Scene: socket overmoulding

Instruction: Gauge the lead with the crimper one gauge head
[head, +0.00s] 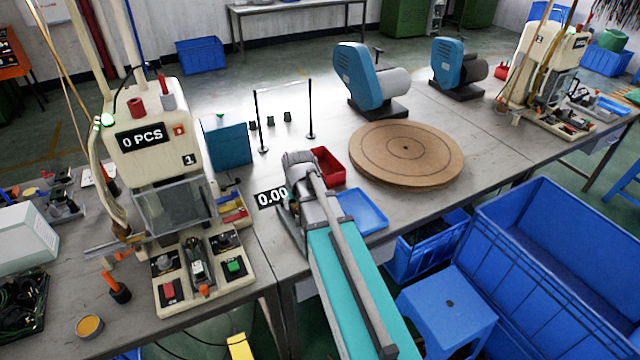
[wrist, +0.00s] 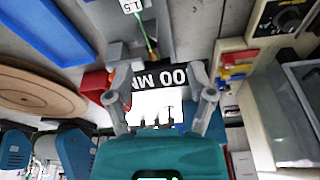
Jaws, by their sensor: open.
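Crimper one (head: 165,145) stands at the left with a "0 PCS" display and a "1" label. A black gauge display (head: 272,197) reading 0.00 is beside it; its right end is hidden by my arm. In the wrist view the display (wrist: 178,78) shows "00 M". A thin green-yellow strand, seemingly the lead (wrist: 151,44), shows by a grey fixture labelled 1.5, above my fingertips in the picture. My gripper (wrist: 158,88) is open, fingers apart, in front of the display in that view. I see nothing held. Whether a fingertip touches anything, I cannot tell.
A red tray (head: 326,167) and a blue tray (head: 361,211) lie right of the display. A round wooden turntable (head: 406,153) is further right, with blue machines behind. A teal panel (head: 227,145) and two thin posts stand behind. Blue crates (head: 550,260) fill the lower right.

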